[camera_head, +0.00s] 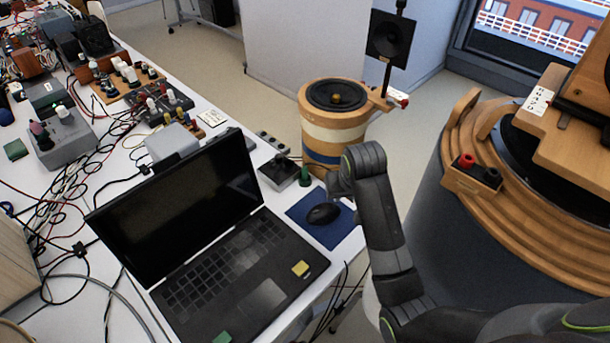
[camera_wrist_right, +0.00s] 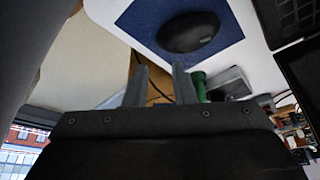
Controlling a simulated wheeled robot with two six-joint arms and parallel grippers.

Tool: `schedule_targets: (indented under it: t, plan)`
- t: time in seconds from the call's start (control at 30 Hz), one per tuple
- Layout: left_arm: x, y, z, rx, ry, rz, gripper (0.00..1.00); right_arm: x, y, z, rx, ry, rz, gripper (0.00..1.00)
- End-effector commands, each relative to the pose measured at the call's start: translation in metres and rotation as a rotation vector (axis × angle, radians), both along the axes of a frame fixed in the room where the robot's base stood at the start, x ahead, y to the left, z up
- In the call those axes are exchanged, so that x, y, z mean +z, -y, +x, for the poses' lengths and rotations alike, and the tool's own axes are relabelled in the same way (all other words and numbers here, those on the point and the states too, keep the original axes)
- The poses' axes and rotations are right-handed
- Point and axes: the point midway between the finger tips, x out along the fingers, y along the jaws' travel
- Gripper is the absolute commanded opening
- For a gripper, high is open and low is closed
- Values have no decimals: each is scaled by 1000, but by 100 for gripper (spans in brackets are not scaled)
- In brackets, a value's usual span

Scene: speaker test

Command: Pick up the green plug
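The green plug (camera_head: 305,177) stands upright near the table's far right edge, between a small grey box (camera_head: 279,173) and the round wooden speaker (camera_head: 333,130). My right gripper (camera_head: 334,188) is just right of the plug in the head view. In the right wrist view my right gripper (camera_wrist_right: 158,67) shows two fingers apart with nothing between them. The plug (camera_wrist_right: 200,86) there lies just outside the right-hand finger, partly hidden behind it and the gripper body. My left gripper is in neither view.
A black mouse (camera_head: 323,213) on a blue mat (camera_head: 337,232) lies close to my right gripper. An open laptop (camera_head: 185,205) takes up the near table. Cables and electronic boxes crowd the left. A large round wooden speaker (camera_head: 460,215) stands to the right.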

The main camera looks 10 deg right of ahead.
Motion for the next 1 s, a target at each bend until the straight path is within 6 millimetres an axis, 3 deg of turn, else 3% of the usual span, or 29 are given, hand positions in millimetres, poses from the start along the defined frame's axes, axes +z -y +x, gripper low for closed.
schedule_targets:
  t: [0.03, 0.2, 0.4, 0.5, 0.67, 1.0]
  plan:
    - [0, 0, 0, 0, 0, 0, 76, 14, -10, 16, 7, 8, 4, 24]
    - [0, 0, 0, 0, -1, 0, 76, 56, -38, 55, 24, 13, 6, 24]
    - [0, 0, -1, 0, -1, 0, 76, 93, -62, 80, 38, 15, 1, 24]
    - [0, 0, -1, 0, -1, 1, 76, 102, -67, 85, 40, 16, -1, 24]
    - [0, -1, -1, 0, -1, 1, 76, 93, -68, 91, 40, 12, -2, 24]
    - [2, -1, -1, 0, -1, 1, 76, 29, -66, 117, 40, 12, -2, 24]
